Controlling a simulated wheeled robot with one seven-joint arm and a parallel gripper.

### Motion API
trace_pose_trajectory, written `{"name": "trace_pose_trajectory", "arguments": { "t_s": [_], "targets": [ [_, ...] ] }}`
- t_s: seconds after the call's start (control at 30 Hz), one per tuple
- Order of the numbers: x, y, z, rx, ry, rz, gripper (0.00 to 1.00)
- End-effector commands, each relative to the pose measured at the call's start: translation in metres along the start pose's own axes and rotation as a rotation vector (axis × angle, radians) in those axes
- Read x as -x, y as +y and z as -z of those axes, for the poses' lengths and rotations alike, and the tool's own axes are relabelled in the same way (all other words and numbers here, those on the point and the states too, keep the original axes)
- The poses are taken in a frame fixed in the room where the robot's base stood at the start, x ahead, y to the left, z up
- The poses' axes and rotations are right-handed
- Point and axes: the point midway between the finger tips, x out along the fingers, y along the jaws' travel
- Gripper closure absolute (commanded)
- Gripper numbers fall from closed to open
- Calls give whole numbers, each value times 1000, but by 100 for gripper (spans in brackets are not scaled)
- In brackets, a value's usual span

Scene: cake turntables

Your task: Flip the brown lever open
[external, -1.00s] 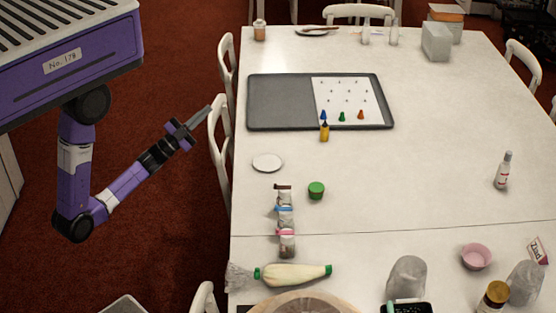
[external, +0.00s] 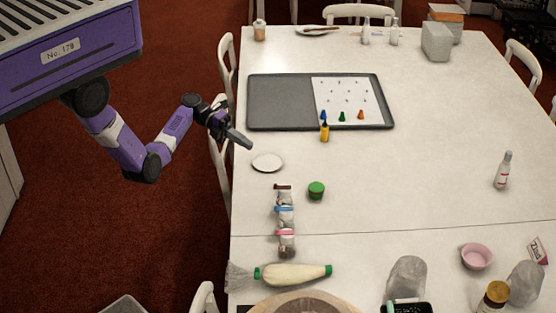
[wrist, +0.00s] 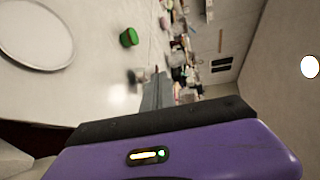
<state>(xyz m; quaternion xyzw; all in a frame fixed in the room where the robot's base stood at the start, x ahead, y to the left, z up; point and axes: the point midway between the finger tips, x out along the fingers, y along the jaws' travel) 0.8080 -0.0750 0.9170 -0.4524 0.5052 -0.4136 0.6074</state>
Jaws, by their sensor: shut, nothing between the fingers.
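The brown lever (external: 282,187) is a small dark bar on top of the farthest of three small containers in a row near the table's left side. Whether the brown lever is raised or flat is too small to tell. My gripper (external: 247,144) is shut and empty, at the table's left edge, up and left of the brown lever and apart from it. In the wrist view my shut fingers (wrist: 157,92) partly hide the container row.
A white disc (external: 267,162) lies between my gripper and the containers. A green-lidded jar (external: 316,190) stands right of the brown lever. A white chair (external: 219,125) stands at the left edge.

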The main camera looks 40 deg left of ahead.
Motion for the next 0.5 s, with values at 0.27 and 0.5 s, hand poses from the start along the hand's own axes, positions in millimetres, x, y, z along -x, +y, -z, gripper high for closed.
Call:
{"name": "trace_pose_trajectory", "arguments": {
  "t_s": [0.27, 0.5],
  "targets": [
    [1, 22, 37, 42, 147, -69, 100],
    [1, 21, 38, 41, 151, -68, 100]
  ]
}}
